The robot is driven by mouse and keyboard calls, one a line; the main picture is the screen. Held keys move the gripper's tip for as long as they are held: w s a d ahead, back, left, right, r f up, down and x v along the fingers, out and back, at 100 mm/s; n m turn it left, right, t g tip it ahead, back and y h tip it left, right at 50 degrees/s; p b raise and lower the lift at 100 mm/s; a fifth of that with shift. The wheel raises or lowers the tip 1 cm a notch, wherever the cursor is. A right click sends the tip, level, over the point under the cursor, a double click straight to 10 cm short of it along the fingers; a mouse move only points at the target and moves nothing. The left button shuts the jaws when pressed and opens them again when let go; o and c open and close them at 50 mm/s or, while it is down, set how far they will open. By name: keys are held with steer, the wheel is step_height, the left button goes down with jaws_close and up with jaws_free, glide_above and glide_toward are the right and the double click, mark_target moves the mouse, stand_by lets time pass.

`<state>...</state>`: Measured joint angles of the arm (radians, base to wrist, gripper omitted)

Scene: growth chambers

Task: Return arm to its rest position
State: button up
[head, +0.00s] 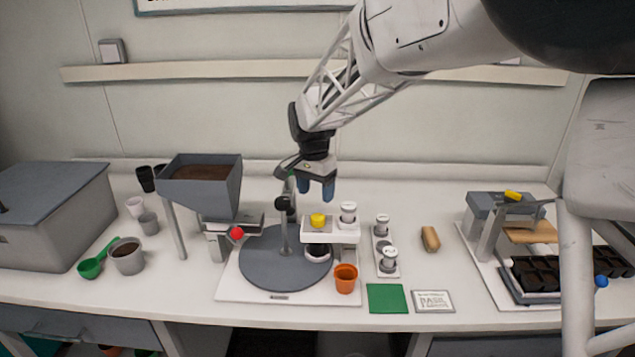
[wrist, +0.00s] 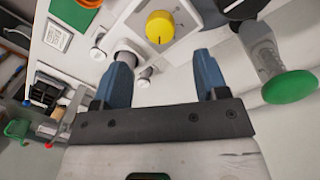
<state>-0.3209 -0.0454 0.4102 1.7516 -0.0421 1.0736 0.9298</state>
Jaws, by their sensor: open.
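My gripper (head: 315,190) hangs from my white arm above the middle of the bench, near the round grey turntable station. Its two blue fingers point down, apart, with nothing between them. In the wrist view my gripper (wrist: 160,80) shows the same blue fingers spread and empty. Ahead of the fingers is a yellow knob (wrist: 160,27), which also shows in the head view (head: 318,220) on a white stand (head: 331,236). The fingers are above and apart from the stand.
A soil hopper (head: 200,180) stands left of the turntable (head: 270,262). An orange pot (head: 345,279), a green square (head: 388,298) and a label card (head: 433,301) lie at the front. A black seed tray (head: 550,277) is at right. A wall rail (head: 220,73) runs behind.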

steer(key=s+d+r+n+t, duration=0.1)
steer(key=s+d+r+n, duration=0.15)
steer(key=s+d, duration=0.55)
steer(key=s+d+r+n+t, duration=0.1)
steer(key=s+d+r, duration=0.3)
steer(key=s+d, duration=0.5)
steer(key=s+d+f+n, duration=0.1)
steer(key=s+d, duration=0.1)
steer(key=s, duration=0.8)
steer(key=s+d+f+n+t, duration=0.1)
steer(key=s+d+n, duration=0.1)
steer(key=s, duration=0.8)
steer(key=shift+s+d+f, duration=0.15)
steer(key=shift+d+f, duration=0.2)
steer(key=shift+d, duration=0.1)
steer(key=shift+c, duration=0.5)
steer(key=shift+r, duration=0.1)
